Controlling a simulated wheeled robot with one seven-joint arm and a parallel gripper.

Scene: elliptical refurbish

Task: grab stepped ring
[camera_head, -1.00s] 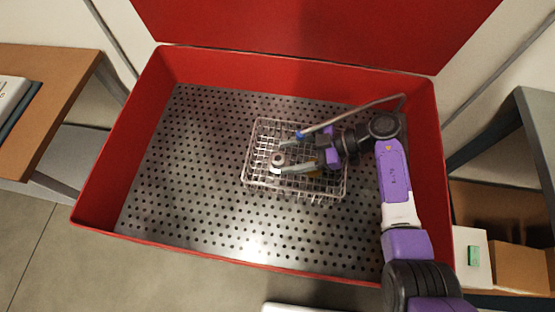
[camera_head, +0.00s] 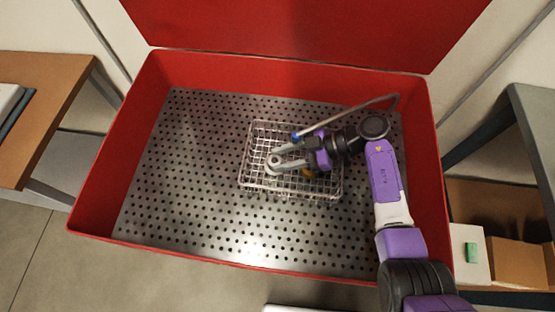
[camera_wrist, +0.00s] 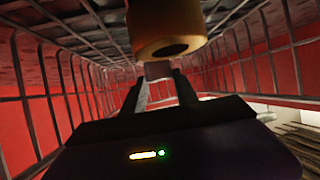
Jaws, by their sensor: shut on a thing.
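The stepped ring (camera_head: 273,160) is a small grey round piece with a dark hole, at the left part of the wire basket (camera_head: 262,189). My gripper (camera_head: 279,162) reaches in from the right and is shut on the ring, with one finger on each side. In the wrist view a pale piece (camera_wrist: 158,69) shows between my fingertips (camera_wrist: 159,78). It seems to be the ring, but little of it shows there.
Basket wires stand close on both sides. The basket rests on the perforated floor (camera_head: 180,190) of a red tub (camera_head: 95,195). A blue-tipped hose (camera_head: 345,114) runs above my gripper.

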